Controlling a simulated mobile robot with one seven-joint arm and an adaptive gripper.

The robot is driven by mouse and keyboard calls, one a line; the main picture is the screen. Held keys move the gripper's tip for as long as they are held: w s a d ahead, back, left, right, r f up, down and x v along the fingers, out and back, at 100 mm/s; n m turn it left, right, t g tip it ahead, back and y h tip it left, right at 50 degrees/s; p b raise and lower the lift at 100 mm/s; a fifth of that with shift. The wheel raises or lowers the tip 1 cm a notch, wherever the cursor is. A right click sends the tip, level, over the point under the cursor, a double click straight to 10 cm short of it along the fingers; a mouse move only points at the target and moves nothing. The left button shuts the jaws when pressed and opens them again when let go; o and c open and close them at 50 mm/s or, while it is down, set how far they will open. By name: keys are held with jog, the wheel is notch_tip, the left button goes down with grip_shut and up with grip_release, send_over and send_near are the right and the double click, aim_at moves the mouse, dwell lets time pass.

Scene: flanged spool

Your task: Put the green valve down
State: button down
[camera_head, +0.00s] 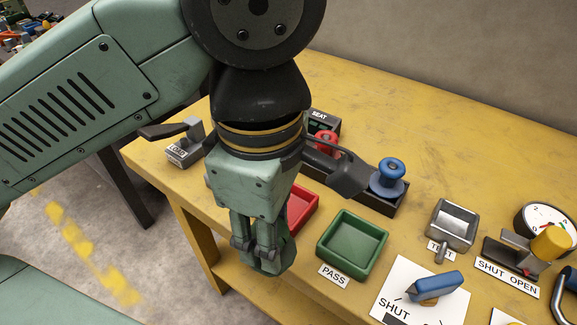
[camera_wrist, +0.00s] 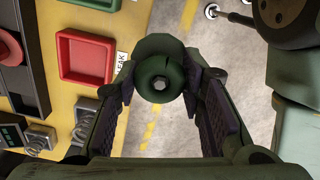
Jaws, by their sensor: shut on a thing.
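The green valve (camera_wrist: 160,78) is a dark green flanged spool with a small pale hex centre. In the wrist view, my gripper (camera_wrist: 161,92) has its dark finger pads on either side of it, shut on it. In the head view, my gripper (camera_head: 262,258) points down at the table's front edge, left of the green tray (camera_head: 352,245) labelled PASS. The gripper mostly hides the valve there. In the wrist view, grey floor shows behind the valve, and the red tray (camera_wrist: 87,57) lies to its left.
The red tray (camera_head: 304,207) is partly behind my gripper. A black rack (camera_head: 386,203) holds a blue spool (camera_head: 388,178) and a red spool (camera_head: 325,140). A metal test fixture (camera_head: 452,224), a blue-handled valve (camera_head: 436,287) and a gauge (camera_head: 543,217) stand right. Bare yellow tabletop (camera_head: 430,125) lies behind.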

jog(key=w+f+p, duration=0.1)
jog(key=w, duration=0.3)
jog(key=w+d+f, duration=0.1)
jog(key=w+f, duration=0.1)
jog(key=w, duration=0.2)
jog(key=w+f+p, duration=0.1)
jog(key=w, duration=0.3)
jog(key=shift+w+d+f+p, duration=0.1)
jog(key=shift+d+f+p, duration=0.1)
jog(key=shift+d+p, duration=0.2)
jog(key=shift+f+b, duration=0.5)
jog(key=shift+b, duration=0.05)
jog(key=c, duration=1.1)
grip_release()
jog(key=shift+o, duration=0.2)
jog(key=shift+r, duration=0.15)
jog(key=shift+r+p, duration=0.25)
jog(key=shift+p, duration=0.25)
notch_tip(320, 180, up, 12)
jog(key=b, duration=0.1)
